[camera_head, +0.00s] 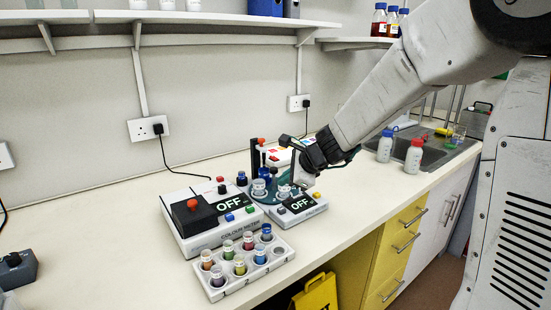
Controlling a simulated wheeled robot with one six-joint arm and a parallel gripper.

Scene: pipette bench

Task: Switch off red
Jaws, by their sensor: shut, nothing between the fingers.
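The white colour meter (205,232) stands on the bench and its dark display (231,204) reads OFF. Blue (229,217) and green (250,209) buttons are in front of the display. A smaller white device (312,217) to the right also reads OFF on its display (300,204). My gripper (299,188) is shut and empty, pointing down above this smaller device, well right of the colour meter's red button. Its fingertips are small and partly hidden.
A white rack (217,292) of coloured sample vials stands in front. A teal round holder (262,197) with pots and a dark post with a red top (261,141) are close to my gripper. Bottles (414,155) stand by the sink. The bench at left is mostly clear.

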